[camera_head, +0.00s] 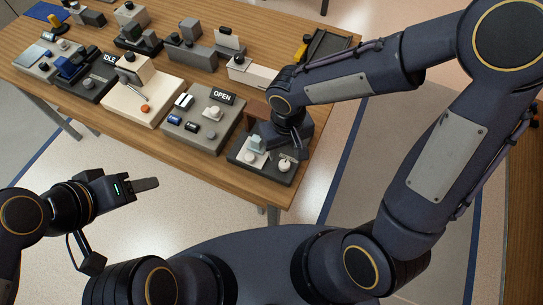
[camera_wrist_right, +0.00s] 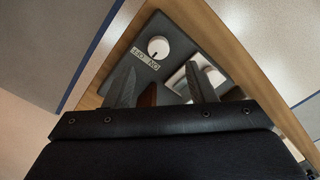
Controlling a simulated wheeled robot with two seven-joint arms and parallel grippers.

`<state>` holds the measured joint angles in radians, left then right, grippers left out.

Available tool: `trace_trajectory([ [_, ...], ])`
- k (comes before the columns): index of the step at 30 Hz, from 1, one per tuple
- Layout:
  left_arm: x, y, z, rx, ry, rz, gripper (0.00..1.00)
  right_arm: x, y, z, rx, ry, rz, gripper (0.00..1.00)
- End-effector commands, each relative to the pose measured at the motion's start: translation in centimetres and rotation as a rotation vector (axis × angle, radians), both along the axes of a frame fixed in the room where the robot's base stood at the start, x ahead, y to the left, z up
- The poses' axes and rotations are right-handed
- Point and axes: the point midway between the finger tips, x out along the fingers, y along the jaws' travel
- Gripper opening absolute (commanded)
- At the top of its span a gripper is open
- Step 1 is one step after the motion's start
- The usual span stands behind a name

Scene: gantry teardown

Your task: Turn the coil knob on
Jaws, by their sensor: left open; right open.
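A round white knob (camera_head: 285,164) sits on the near right corner of a dark panel (camera_head: 240,155) at the table's right end. In the right wrist view the knob (camera_wrist_right: 158,47) has an OFF/ON label (camera_wrist_right: 146,58) beside it; its exact pointer setting is too small to tell. My right gripper (camera_head: 294,142) is over the panel, behind the knob in the head view. In the right wrist view its two fingers (camera_wrist_right: 162,75) are apart and empty, with the knob beyond their tips. My left gripper (camera_head: 147,185) is open and empty, off the table at the left.
A pale block (camera_head: 257,143) stands on the same panel, close to the right gripper. A grey panel with an OPEN sign (camera_head: 222,97) is to the left. Several more devices fill the wooden table (camera_head: 235,180). The floor before the table is clear.

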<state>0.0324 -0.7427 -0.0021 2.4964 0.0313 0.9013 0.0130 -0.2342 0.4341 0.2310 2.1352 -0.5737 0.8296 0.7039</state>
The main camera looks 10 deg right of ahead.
Motion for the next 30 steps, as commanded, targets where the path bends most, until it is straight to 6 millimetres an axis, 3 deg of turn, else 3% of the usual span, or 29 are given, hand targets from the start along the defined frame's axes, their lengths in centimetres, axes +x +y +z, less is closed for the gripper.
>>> trace_trajectory([
  [6,0.0,0.0,-0.4,0.000,0.000,0.000,0.50,-0.2,-0.1,-3.7,-0.002,0.008,0.000,0.50],
  [12,0.0,0.0,-0.7,0.000,0.000,0.000,0.50,-0.1,-0.1,-6.2,-0.001,0.004,0.000,0.50],
  [23,0.0,0.0,-0.7,0.000,0.000,0.000,0.50,-0.1,-0.1,-7.0,0.001,0.002,-0.001,0.50],
  [30,0.0,0.0,-0.7,0.000,0.000,0.000,0.50,-0.1,-0.1,-7.0,0.001,0.002,-0.001,0.23],
])
